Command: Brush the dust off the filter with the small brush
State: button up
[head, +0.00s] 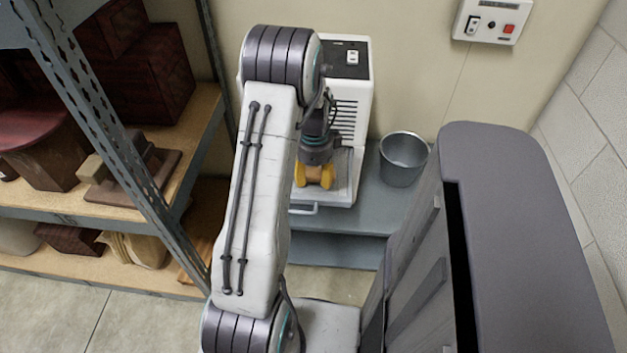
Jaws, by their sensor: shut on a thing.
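My gripper (314,178) hangs in front of a white dehumidifier-like unit (352,85) with dark side slots. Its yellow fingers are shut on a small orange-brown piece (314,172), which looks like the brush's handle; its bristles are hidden. The gripper is over a pale, tray-like part (342,187) at the unit's foot, with a handle (303,210) at its front. This may be the filter or hold it. I cannot make out dust, nor whether the brush touches the surface. My arm covers the unit's left side.
A grey metal bucket (402,160) stands right of the unit on the grey bench (375,205). A metal shelf rack (205,115) with dark red boxes and wooden pieces is at the left. A wall switch panel (490,20) is at upper right.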

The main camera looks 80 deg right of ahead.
aim_at(301, 193)
jog(key=shift+d, duration=0.35)
